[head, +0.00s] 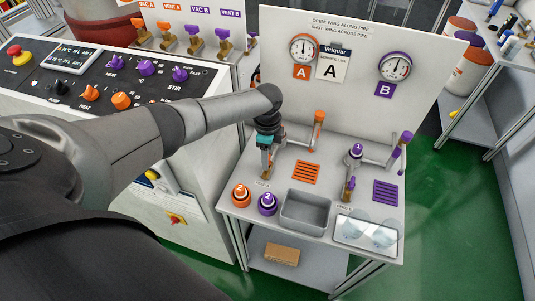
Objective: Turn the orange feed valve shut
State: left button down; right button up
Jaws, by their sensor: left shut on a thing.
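My left gripper (265,146) points down over the left pipe station on the small grey bench. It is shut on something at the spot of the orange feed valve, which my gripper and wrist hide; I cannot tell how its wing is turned. A metal pipe (296,141) runs right from there to an upright orange-topped fitting (319,118). The sign board (374,32) says open is wing along pipe and shut is wing across pipe. My right gripper is not in view.
A purple valve (356,151) with its own pipe stands to the right. Orange (241,192) and purple (267,203) caps, a grey tray (305,212) and a clear-lidded tray (367,232) are along the front. A control panel (95,75) with knobs is at left.

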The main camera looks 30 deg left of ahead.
pick_arm(q)
jog(key=n+p, duration=0.2)
jog(key=n, duration=0.2)
jog(key=shift+r, duration=0.1)
jog(key=n+p, duration=0.2)
jog(key=n, duration=0.2)
jog(key=shift+n, duration=0.3)
jog(key=n+p, duration=0.1)
jog(key=n, duration=0.3)
jog(key=shift+n+p, duration=0.55)
jog(key=shift+n, duration=1.55)
jog(key=shift+c, duration=1.5)
grip_release()
